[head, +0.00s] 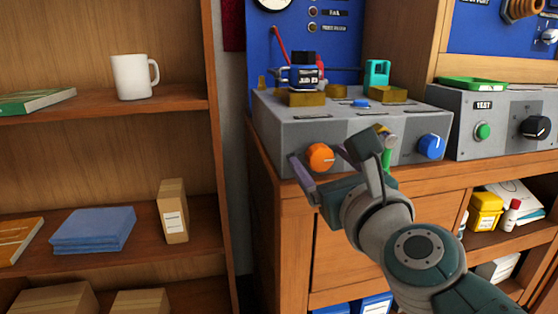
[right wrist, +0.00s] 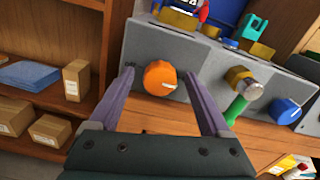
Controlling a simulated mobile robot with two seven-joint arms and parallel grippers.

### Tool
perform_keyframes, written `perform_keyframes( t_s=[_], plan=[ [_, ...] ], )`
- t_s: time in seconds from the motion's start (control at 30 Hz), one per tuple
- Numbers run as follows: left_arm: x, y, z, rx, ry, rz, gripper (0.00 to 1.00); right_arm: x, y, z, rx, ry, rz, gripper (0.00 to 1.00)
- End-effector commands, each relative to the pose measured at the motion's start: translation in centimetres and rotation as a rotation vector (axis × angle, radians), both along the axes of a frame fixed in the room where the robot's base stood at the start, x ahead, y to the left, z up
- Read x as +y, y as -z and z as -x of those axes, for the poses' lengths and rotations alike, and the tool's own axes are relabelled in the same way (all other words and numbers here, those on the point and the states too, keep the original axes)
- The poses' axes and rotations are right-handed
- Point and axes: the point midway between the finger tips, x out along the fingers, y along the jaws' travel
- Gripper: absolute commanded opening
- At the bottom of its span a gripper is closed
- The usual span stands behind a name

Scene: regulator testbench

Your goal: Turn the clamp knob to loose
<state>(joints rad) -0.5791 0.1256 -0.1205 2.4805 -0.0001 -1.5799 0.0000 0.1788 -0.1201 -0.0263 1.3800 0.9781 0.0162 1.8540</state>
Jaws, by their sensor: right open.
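An orange knob (head: 320,157) with a pale pointer mark sits on the front of the grey testbench box (head: 281,129). A blue knob (head: 432,146) is at the right of the same front. I cannot read which is the clamp knob. My right gripper (head: 322,168) is open in front of the orange knob. In the right wrist view the orange knob (right wrist: 160,78) shows between the two spread purple fingers (right wrist: 165,88), touching neither as far as I can see. A green-handled lever with a brass collar (right wrist: 238,98) stands right of the fingers. My left gripper is not in view.
A dark blue regulator (head: 303,75) sits between brass blocks on the box. A second grey box (head: 490,145) with a green button and black knob stands at the right. A shelf with a white mug (head: 133,77) and cartons is at the left.

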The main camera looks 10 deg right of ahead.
Motion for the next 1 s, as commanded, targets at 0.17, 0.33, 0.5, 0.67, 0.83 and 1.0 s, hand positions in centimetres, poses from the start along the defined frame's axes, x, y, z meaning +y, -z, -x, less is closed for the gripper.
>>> perform_keyframes(
  t_s=[0.17, 0.33, 0.5, 0.67, 0.83, 1.0],
  plan=[
    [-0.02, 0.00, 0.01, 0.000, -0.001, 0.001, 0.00, 0.00, 0.00, 0.02, 0.000, 0.000, 0.000, 0.67],
    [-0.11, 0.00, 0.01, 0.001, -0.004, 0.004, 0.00, 0.00, 0.00, 0.03, 0.000, 0.000, 0.000, 0.48],
    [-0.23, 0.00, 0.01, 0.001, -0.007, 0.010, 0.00, 0.00, 0.01, 0.04, 0.000, 0.000, 0.000, 0.29],
    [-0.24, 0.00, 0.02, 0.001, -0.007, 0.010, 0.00, 0.00, 0.00, 0.04, 0.000, 0.000, 0.000, 0.11],
    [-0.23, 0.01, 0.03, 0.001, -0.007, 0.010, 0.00, 0.01, 0.00, 0.04, 0.000, 0.000, 0.001, 0.00],
    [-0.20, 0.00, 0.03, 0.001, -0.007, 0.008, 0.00, 0.00, 0.00, 0.04, 0.000, 0.000, 0.014, 0.00]
  ],
)
